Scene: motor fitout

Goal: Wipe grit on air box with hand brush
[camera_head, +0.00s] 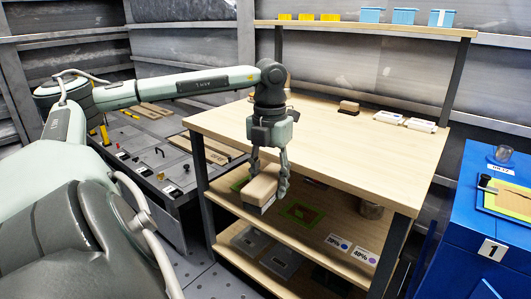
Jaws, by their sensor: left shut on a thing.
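My left gripper (268,176) points down at the front of the wooden workbench (330,140). Its fingers are shut on a beige block with a pale underside (262,192), which looks like the hand brush. The block hangs tilted in front of the bench's edge, above the lower shelf. I cannot tell whether it touches anything. I cannot pick out the air box for sure, and no grit can be made out. My right gripper is not in view.
A small brown block with a dark base (348,107) and white boxes (388,118) stand at the bench's back. Green-edged mats (303,215) and grey trays (280,262) lie on the lower shelves. A blue cabinet (470,225) stands right. The bench's middle top is clear.

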